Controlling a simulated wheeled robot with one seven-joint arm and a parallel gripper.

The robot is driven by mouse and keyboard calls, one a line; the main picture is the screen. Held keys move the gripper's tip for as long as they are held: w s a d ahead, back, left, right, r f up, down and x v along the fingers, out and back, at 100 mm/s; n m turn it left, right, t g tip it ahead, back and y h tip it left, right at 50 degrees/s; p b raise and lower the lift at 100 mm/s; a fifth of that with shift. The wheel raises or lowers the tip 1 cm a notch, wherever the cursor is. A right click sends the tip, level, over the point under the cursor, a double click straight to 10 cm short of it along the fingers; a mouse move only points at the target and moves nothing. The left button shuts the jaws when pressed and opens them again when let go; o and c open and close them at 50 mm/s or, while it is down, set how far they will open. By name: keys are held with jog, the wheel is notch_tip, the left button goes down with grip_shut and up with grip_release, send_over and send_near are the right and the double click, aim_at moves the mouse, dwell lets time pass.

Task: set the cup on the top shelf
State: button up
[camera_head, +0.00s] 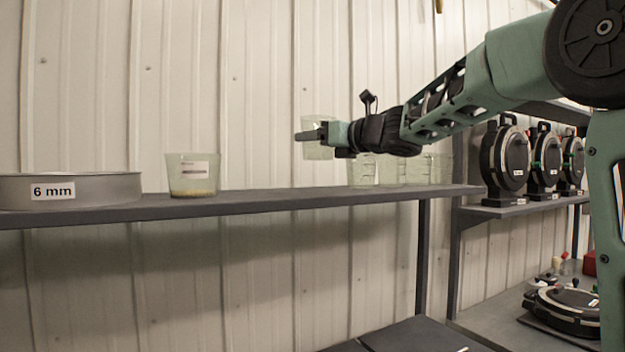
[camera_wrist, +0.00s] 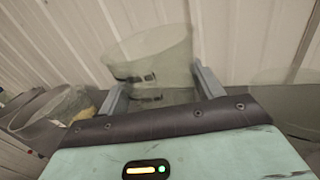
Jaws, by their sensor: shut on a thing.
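My gripper (camera_head: 308,136) is shut on a clear, pale green cup (camera_head: 318,152), held above the dark top shelf (camera_head: 280,195). The wrist view shows the held cup (camera_wrist: 155,55) between the two grey fingers (camera_wrist: 160,88), its wide mouth tilted in that picture. In the head view the cup's bottom is above the shelf board, with a gap to it. My gripper hides part of the cup's middle. I cannot tell whether the cup holds anything.
A labelled cup with grain (camera_head: 193,176) and a round 6 mm sieve (camera_head: 70,190) stand on the shelf at left. Several clear cups (camera_head: 390,171) stand at its right end. Bare shelf lies between. Dark round machines (camera_head: 505,160) stand on another rack at right.

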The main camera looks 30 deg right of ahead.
jog(key=shift+f, duration=3.4)
jog(key=o, duration=1)
jog(key=shift+s+d, duration=0.15)
jog(key=shift+s, duration=0.2)
jog(key=b+v, duration=0.3)
jog(key=v, duration=0.8)
jog(key=shift+s, duration=0.2)
